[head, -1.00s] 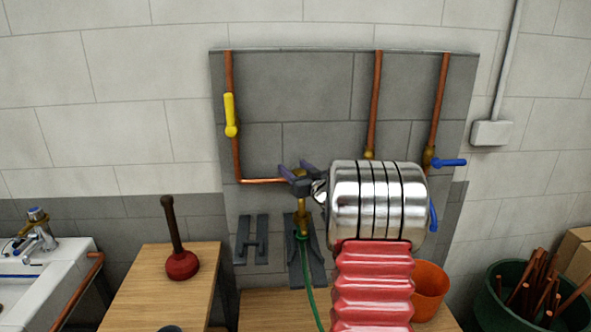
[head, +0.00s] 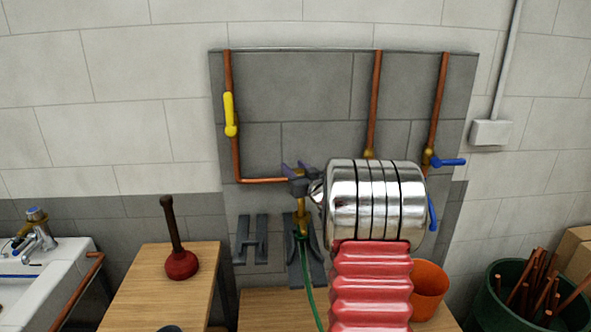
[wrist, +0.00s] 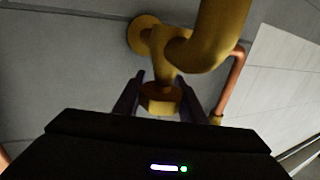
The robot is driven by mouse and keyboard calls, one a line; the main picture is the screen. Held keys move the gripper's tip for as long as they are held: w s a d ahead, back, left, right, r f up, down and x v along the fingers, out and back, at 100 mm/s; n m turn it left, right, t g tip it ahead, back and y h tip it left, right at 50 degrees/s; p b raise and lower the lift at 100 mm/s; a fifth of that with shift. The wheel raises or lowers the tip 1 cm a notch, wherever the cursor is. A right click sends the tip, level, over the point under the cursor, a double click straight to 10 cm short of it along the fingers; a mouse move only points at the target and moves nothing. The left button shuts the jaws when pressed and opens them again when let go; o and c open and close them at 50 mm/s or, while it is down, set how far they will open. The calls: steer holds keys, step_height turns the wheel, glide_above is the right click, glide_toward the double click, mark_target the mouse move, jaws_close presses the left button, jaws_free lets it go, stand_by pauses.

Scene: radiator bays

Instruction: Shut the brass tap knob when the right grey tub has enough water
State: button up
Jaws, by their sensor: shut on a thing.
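The brass tap (head: 301,207) is in the middle of the head view, at the end of a copper pipe, with a green hose (head: 309,290) running down from it. My gripper (head: 297,170) is at the top of the tap, and its dark fingers hide most of the knob there. In the wrist view the brass knob (wrist: 160,98) sits between the two fingers of my gripper (wrist: 159,103), which is shut on it. Neither a grey tub nor a water level is in view, and I cannot tell whether water flows.
A yellow lever (head: 230,113) and a blue lever (head: 448,162) are on nearby pipes. A plunger (head: 181,263) stands on a wooden bench (head: 150,285) at left. An orange bucket (head: 430,288) is behind my arm. A white sink (head: 48,275) and a green tub of pipes (head: 493,305) flank the scene.

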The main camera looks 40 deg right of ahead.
steer(key=shift+d+m+h, duration=0.1)
steer(key=shift+m+h, duration=0.2)
steer(key=shift+h, duration=0.2)
steer(key=shift+s+d+m+g+h, duration=0.15)
steer(key=shift+d+m+g+h, duration=0.1)
steer(key=shift+m+g+h, duration=0.65)
steer(key=shift+s+d+m+g+h, duration=0.25)
steer(key=shift+m+h, duration=0.45)
steer(key=shift+h, duration=0.6)
steer(key=shift+s+d+m+g+h, duration=0.3)
steer(key=shift+s+m+g+h, duration=0.3)
steer(key=shift+m+g+h, duration=1.35)
steer(key=shift+s+d+m+g+h, duration=0.3)
steer(key=shift+s+m+g+h, duration=0.35)
steer(key=shift+m+g, duration=2.5)
steer(key=shift+s+d+m+g+h, duration=0.45)
steer(key=shift+m+g+h, duration=0.85)
steer(key=shift+g, duration=2.45)
steer(key=shift+s+a, duration=0.1)
steer(key=shift+s, duration=0.05)
steer(key=o, duration=1.1)
steer(key=shift+a, duration=0.1)
steer(key=shift+c, duration=0.2)
steer(key=shift+a, duration=0.1)
